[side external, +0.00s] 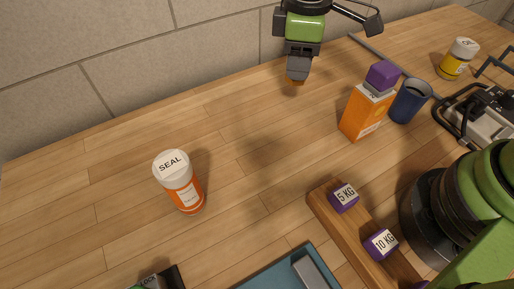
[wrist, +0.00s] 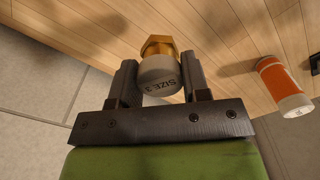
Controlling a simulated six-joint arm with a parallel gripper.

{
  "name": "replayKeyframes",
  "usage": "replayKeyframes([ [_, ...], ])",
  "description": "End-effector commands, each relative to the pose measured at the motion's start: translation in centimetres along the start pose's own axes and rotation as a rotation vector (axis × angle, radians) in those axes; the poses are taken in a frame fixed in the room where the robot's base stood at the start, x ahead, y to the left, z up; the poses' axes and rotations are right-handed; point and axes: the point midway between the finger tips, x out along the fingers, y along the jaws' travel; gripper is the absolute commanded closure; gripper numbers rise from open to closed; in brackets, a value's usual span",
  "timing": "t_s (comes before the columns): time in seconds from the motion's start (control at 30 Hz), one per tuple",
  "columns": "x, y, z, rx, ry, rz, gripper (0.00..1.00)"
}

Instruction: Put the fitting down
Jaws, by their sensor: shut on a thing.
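In the wrist view the fitting (wrist: 158,73) has a grey round cap marked "SIZE 3" and a brass hex part beyond it. My gripper (wrist: 160,82) is shut on its grey cap, one finger on each side. In the side view my gripper (side external: 298,72) is at the top, near the wall and above the table, with a small brass part of the fitting (side external: 296,84) showing below the fingers. The rest of the fitting is hidden there. It appears to be held off the table.
An orange bottle marked "SEAL" (side external: 180,183) stands at left on the wooden table (side external: 120,140). An orange box (side external: 366,113) with a purple block on top and a blue cup (side external: 410,101) stand at right. Purple weights (side external: 343,197) sit on a wooden rail. The middle is clear.

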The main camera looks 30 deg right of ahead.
Motion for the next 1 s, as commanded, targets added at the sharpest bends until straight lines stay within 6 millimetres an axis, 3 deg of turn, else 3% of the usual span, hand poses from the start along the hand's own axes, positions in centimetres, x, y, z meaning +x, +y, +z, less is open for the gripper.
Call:
replayKeyframes([
  [0.03, 0.0, -2.4, -1.5, -0.086, 0.0, 0.0, 0.83],
  [0.1, -0.1, -5.2, -3.0, -0.183, 0.0, 0.0, 0.83],
  [0.2, -0.1, -8.5, -4.3, -0.292, 0.001, 0.0, 0.83],
  [0.33, -0.1, -11.2, -5.2, -0.381, 0.0, 0.0, 0.83],
  [0.5, 1.5, -12.4, -5.4, -0.42, -0.005, -0.002, 0.83],
  [1.0, 8.9, -12.4, -5.4, -0.417, -0.003, -0.001, 0.83],
])
